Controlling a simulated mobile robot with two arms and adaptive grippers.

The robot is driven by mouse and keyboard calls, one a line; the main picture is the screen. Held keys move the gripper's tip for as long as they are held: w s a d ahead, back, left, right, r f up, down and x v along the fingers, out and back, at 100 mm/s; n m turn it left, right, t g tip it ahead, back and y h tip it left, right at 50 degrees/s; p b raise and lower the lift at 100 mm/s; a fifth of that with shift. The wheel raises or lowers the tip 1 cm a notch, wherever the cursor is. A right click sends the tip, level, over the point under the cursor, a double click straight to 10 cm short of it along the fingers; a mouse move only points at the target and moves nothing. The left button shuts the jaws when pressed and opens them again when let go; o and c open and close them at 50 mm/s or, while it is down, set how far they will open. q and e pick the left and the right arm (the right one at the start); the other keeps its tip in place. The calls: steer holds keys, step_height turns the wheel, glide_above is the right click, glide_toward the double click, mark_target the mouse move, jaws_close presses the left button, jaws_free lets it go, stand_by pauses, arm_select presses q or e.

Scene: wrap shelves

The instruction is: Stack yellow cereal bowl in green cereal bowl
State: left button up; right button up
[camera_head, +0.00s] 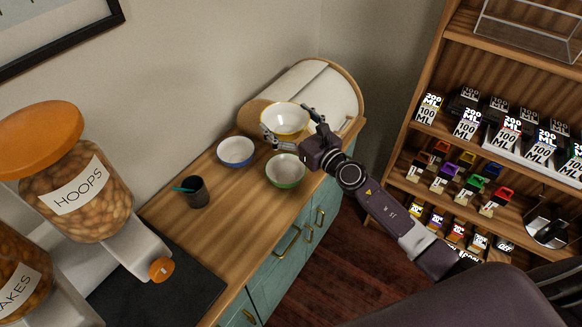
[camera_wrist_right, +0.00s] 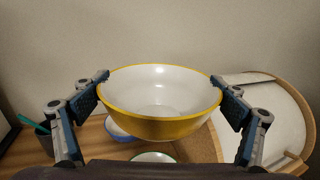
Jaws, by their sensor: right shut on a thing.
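The yellow cereal bowl (camera_head: 286,121), white inside with a yellow outside, is held above the counter by my right gripper (camera_head: 289,127). In the right wrist view the yellow bowl (camera_wrist_right: 160,105) sits upright between the two fingers of the right gripper (camera_wrist_right: 160,88), which touch its sides. The green cereal bowl (camera_head: 286,170) stands upright on the wooden counter, below and apart from the yellow bowl. In the right wrist view only part of the green bowl (camera_wrist_right: 153,157) shows beneath the yellow one. My left gripper is not in view.
A blue bowl (camera_head: 235,151) stands left of the green bowl. A dark cup (camera_head: 197,192) with a teal stick is further left on the counter (camera_head: 232,196). A bread box (camera_head: 325,92) stands behind. Cereal dispensers (camera_head: 75,190) are at left, and a stocked shelf (camera_head: 440,130) at right.

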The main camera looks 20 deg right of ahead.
mark_target(277, 126)
steer(key=f+b, duration=0.2)
steer(key=f, duration=0.1)
steer(key=f+b, duration=0.1)
steer(key=b, duration=0.1)
steer(key=shift+s+a+f, duration=0.2)
steer(key=shift+a+f, duration=0.05)
steer(key=shift+f, duration=0.1)
step_height(277, 126, down, 13)
steer(key=b, duration=1.1)
steer(key=shift+d+f, duration=0.1)
steer(key=shift+f, duration=0.05)
steer(key=shift+w+f, duration=0.15)
steer(key=shift+f, duration=0.3)
steer(key=shift+f+b, duration=0.6)
steer(key=shift+b, duration=0.2)
steer(key=o, duration=1)
steer(key=shift+s+f, duration=0.15)
steer(key=shift+s, duration=0.1)
steer(key=shift+o, duration=0.8)
steer(key=shift+w, duration=0.15)
